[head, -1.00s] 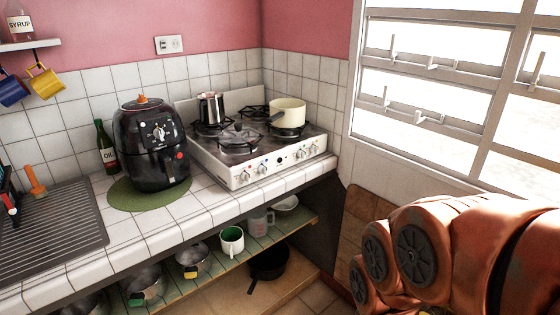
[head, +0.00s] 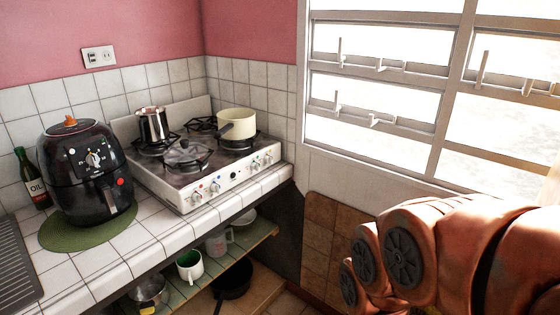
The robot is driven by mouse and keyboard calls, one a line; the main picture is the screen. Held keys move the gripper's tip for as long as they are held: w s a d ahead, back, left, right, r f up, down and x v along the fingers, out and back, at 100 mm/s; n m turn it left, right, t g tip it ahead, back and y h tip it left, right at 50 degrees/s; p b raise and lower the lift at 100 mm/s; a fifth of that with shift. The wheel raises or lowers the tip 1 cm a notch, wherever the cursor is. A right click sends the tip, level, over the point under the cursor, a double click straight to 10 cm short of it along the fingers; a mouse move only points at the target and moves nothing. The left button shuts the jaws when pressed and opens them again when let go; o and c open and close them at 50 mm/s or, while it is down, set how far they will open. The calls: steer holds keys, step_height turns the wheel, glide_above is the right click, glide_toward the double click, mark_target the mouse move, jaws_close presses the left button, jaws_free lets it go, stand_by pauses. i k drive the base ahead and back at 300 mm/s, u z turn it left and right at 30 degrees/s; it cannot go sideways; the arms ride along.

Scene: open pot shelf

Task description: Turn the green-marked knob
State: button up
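The white stove (head: 232,180) stands on the tiled counter in the corner. Its front panel has several small knobs: two at the left end (head: 206,191) and two at the right end (head: 262,162). Tiny coloured marks show by the knobs, but they are too small for me to tell which one is green. My orange arm fills the lower right of the head view. My gripper is out of view, so its fingers and anything in them are hidden.
A black air fryer (head: 84,180) on a green mat (head: 88,236) stands left of the stove. A metal pot (head: 153,125) and a cream pot (head: 238,122) sit on the burners. Below, an open shelf (head: 262,236) holds a white mug (head: 189,266). A window is at the right.

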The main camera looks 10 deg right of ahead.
mark_target(256, 166)
steer(key=u, duration=0.05)
steer(key=i, duration=0.9)
steer(key=u, duration=0.8)
